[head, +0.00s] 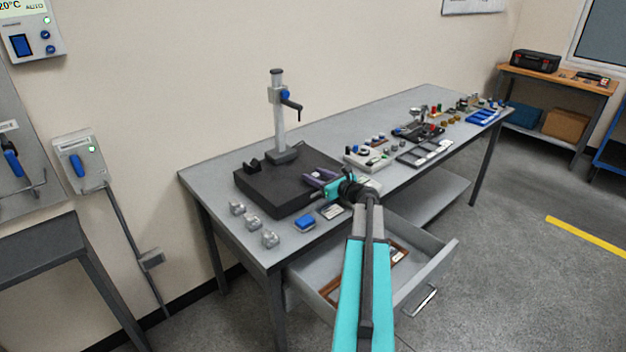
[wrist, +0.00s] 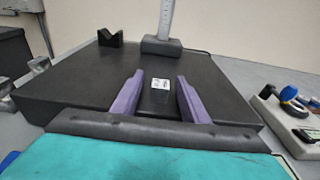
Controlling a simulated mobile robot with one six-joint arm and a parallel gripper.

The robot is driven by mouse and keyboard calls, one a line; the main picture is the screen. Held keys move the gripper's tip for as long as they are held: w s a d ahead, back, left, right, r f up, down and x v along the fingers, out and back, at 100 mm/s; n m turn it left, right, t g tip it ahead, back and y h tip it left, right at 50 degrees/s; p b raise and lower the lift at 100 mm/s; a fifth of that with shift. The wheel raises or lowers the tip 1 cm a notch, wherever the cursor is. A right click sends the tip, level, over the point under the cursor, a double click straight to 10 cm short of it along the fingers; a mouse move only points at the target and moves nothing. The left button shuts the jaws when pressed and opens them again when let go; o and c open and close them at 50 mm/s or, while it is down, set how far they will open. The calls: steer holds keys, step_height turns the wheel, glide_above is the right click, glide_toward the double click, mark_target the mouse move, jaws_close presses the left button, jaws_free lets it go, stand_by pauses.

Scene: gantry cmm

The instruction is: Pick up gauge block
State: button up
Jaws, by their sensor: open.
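A small pale gauge block (wrist: 161,83) with dark markings lies on the black surface plate (wrist: 70,88). In the wrist view it appears between the tips of my gripper's purple fingers (wrist: 159,78), with a gap on each side. I cannot tell how high the fingers are above the plate. In the head view my gripper (head: 319,179) is over the right part of the surface plate (head: 262,193), open and empty. The gauge block cannot be made out there.
A height stand (head: 279,115) and a black V-shaped block (wrist: 110,38) stand at the plate's back. Grey blocks (head: 270,238) and a blue item (head: 304,222) lie along the table's front left. A drawer (head: 425,283) hangs open below. Fixtures (head: 366,158) stand to the right.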

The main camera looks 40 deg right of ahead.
mark_target(316, 175)
jaws_close()
steer(key=shift+r+b, duration=0.45)
steer(key=shift+r, duration=1.05)
steer(key=shift+s+a+r, duration=0.1)
steer(key=shift+s+r, duration=0.05)
steer(key=shift+r, duration=0.15)
steer(key=s+a+r+b, duration=0.1)
steer(key=s+a+b, duration=0.2)
steer(key=s, duration=1.1)
steer(key=a, duration=0.3)
steer(key=shift+s+r, duration=0.2)
steer(key=shift+s, duration=0.1)
